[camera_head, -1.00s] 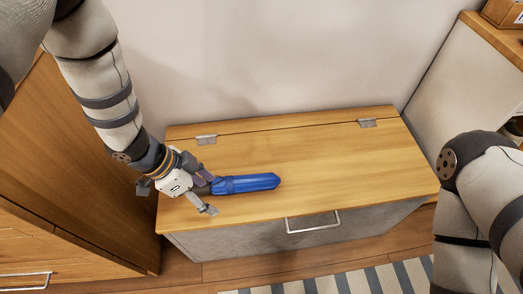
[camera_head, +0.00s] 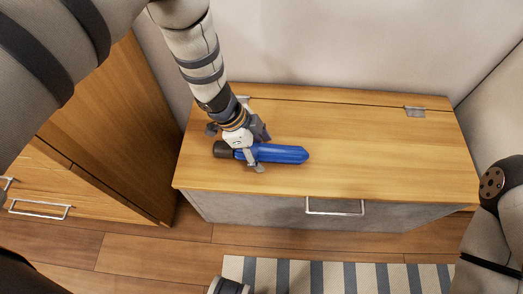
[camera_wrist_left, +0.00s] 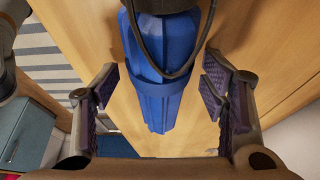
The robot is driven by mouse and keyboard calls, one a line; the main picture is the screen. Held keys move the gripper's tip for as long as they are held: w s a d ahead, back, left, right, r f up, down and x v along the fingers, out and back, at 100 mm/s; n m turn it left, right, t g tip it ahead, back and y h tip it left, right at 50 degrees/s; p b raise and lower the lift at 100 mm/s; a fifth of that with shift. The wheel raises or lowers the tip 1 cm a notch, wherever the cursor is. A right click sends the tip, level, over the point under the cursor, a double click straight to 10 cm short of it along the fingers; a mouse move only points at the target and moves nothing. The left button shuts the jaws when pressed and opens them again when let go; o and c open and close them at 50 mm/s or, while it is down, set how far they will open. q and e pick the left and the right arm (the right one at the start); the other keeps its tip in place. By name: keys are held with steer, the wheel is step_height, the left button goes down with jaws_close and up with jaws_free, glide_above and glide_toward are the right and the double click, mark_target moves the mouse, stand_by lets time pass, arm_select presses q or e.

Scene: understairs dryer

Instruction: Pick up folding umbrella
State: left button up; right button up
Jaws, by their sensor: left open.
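The folding umbrella (camera_head: 285,154) is blue with a dark handle (camera_head: 223,149) at its left end. It lies flat on the wooden top of the chest (camera_head: 375,150). My left gripper (camera_head: 259,150) is open above the umbrella, near where the handle meets the blue part. In the left wrist view, the blue umbrella (camera_wrist_left: 155,85) runs between the two open fingers of my left gripper (camera_wrist_left: 160,88), with a gap on each side. A dark cord loop hangs over it.
A wooden cabinet (camera_head: 120,130) stands left of the chest. The chest has a metal handle (camera_head: 335,212) on its front, and a striped rug (camera_head: 345,275) lies before it. The lid right of the umbrella is clear. A pale wall stands behind.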

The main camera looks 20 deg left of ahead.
arm_select(q)
steer(key=c, duration=1.5)
steer(key=shift+r, duration=0.1)
